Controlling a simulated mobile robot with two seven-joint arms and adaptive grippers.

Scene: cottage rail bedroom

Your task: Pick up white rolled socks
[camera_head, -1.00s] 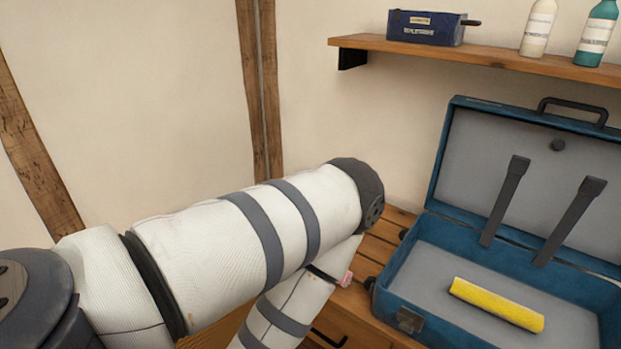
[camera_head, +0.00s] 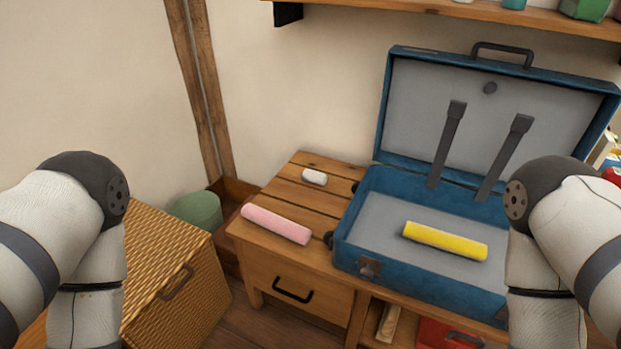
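A small white roll (camera_head: 314,177), which looks like the white rolled socks, lies on the wooden table (camera_head: 290,196) left of the open suitcase. A longer pink roll (camera_head: 276,224) lies in front of it on the same table. A yellow roll (camera_head: 445,240) lies inside the suitcase. My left arm stands at the left edge and my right arm at the right edge of the view. Both arms are clear of the white roll. Neither gripper shows; both are below the frame.
The open blue suitcase (camera_head: 362,228) stands on the table, its lid raised against the wall. A wicker chest (camera_head: 165,262) and a green bin (camera_head: 197,208) are to the left. A wooden shelf (camera_head: 460,10) crosses above. Free tabletop surrounds the white roll.

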